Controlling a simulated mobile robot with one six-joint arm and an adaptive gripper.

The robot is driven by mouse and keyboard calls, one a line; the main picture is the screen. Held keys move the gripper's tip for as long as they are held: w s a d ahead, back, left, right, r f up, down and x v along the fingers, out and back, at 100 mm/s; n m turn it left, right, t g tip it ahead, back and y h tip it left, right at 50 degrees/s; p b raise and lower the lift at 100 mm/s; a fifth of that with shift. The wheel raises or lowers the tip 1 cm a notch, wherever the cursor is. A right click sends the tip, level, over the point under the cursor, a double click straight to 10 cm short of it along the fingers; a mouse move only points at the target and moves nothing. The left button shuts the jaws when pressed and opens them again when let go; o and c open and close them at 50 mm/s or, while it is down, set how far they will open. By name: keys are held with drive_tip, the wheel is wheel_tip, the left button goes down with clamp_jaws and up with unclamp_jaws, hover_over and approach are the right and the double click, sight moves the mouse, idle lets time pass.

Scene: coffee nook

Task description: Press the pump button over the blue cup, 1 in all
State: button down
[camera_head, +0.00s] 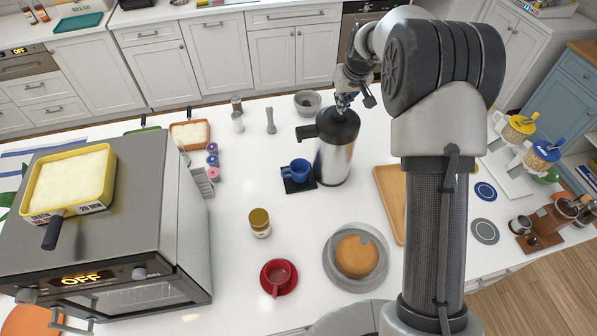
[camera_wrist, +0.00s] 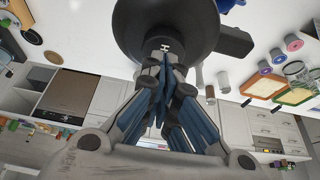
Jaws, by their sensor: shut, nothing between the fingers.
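The pump flask (camera_head: 334,158) is a steel cylinder with a black lid and a spout pointing left, standing upright on the white counter. The blue cup (camera_head: 300,169) stands under the spout on a dark square mat (camera_head: 291,186). In the wrist view the lid (camera_wrist: 190,22) fills the top middle, with a small round button marked H (camera_wrist: 165,46) at its centre. My gripper (camera_head: 344,108) is shut and empty, fingers pointing down at the lid; its tips (camera_wrist: 166,62) overlap the button. I cannot tell whether they touch it. A bit of the cup (camera_wrist: 228,4) shows behind the spout.
A wooden board (camera_head: 388,196) lies right of the flask. A grey bowl (camera_head: 307,103) and a grey pestle-like thing (camera_head: 270,120) stand behind it. In front are a lidded jar (camera_head: 259,223), a red cup (camera_head: 278,277) and a plate with a bun (camera_head: 358,255). An oven stands at left.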

drive_tip(key=shift+f, duration=0.15)
drive_tip(key=shift+f+b, duration=1.05)
drive_tip(key=shift+f, duration=0.2)
drive_tip(key=shift+r, duration=0.1)
drive_tip(key=shift+r+p, duration=0.85)
drive_tip(key=shift+r, duration=0.45)
drive_tip(key=shift+r+p, duration=1.8)
drive_tip(key=shift+r, duration=1.2)
